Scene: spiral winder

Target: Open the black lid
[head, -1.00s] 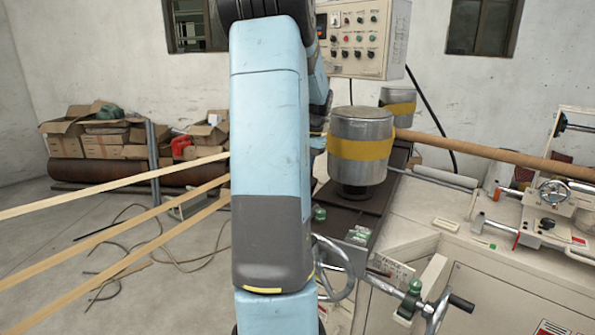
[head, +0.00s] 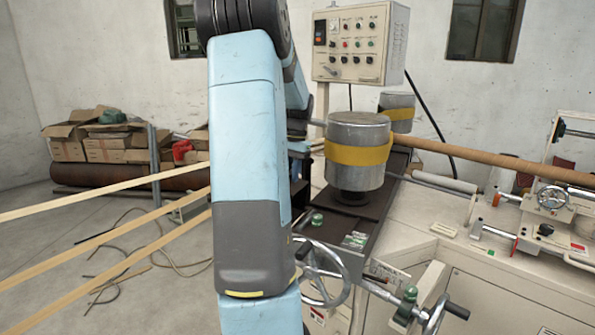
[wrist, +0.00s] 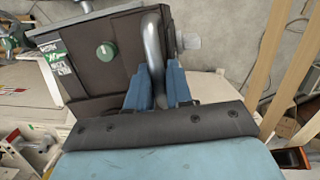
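A dark, near-black panel (wrist: 83,72), which appears to be the black lid, fills the upper left of the wrist view. It has a round green knob (wrist: 106,52) and green-white labels near its left edge. A curved grey metal bar (wrist: 152,40) runs along its right side. My gripper (wrist: 159,70) has its two blue fingers on either side of this bar. Whether they press on it is unclear. In the head view the dark surface (head: 390,190) lies under a steel cylinder; my arm hides the gripper there.
The steel cylinder with a yellow band (head: 358,152) stands on the dark surface. A handwheel (head: 345,290) is close to the right of my arm. A control box (head: 362,45) is behind. Wooden-coloured strips (head: 110,245) cross the left side.

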